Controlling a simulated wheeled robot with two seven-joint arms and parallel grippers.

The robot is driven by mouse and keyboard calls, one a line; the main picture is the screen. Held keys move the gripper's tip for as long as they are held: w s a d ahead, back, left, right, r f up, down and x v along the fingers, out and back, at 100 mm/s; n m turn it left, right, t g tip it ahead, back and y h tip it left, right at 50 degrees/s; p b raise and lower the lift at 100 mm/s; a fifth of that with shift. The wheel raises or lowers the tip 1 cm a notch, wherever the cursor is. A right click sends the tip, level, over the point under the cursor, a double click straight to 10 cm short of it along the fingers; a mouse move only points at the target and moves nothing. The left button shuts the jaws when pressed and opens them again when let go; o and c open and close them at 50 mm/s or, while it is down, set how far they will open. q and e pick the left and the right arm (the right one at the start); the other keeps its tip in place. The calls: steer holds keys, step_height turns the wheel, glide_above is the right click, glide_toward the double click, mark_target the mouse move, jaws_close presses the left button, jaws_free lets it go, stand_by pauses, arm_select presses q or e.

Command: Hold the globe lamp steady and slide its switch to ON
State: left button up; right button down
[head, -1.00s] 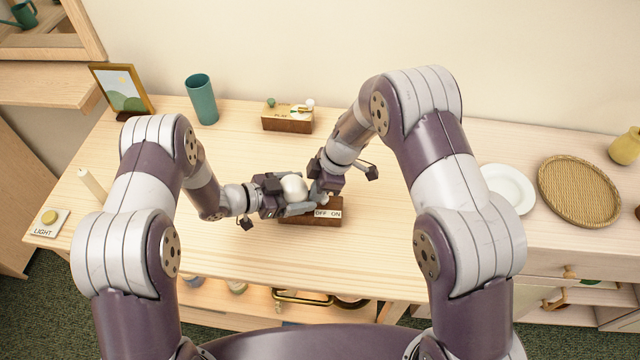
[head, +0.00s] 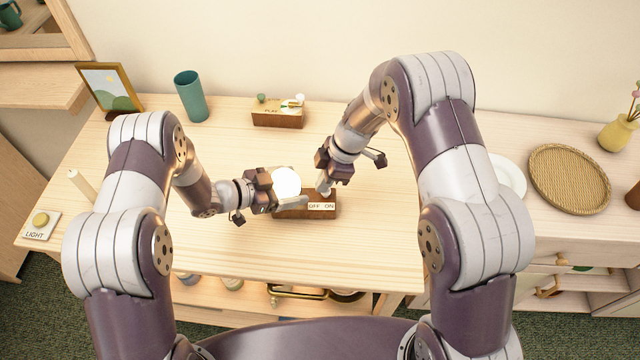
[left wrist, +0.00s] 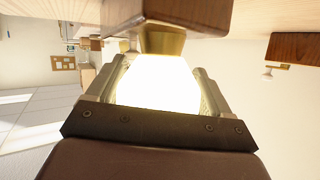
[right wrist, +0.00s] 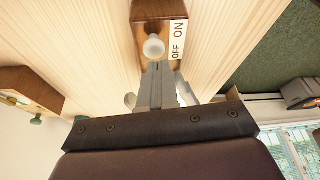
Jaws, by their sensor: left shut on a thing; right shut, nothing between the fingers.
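The globe lamp has a round globe (head: 286,182) on a dark wooden base (head: 325,211) marked OFF and ON. The globe glows bright white, and it also fills the middle of the left wrist view (left wrist: 160,82) below a brass collar (left wrist: 162,40). My left gripper (head: 285,200) is shut on the globe from the left. The switch's pale round knob (right wrist: 154,48) shows in the right wrist view beside the OFF/ON label (right wrist: 177,40), near its ON end. My right gripper (right wrist: 160,85) is shut and empty, its fingertips just at the knob; I cannot tell whether they touch.
A wooden box marked PLAY (head: 278,117) stands behind the lamp. A teal cup (head: 191,96), picture frame (head: 110,90), candle (head: 80,185) and LIGHT button (head: 41,222) are at the left. A white plate (head: 510,178) and woven tray (head: 570,178) lie right. The front table is clear.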

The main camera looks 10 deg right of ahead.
arm_select(q)
steer(key=shift+s+f, duration=0.15)
steer(key=shift+f, duration=0.05)
arm_select(e)
steer(key=v, duration=0.8)
steer(key=shift+r, duration=0.15)
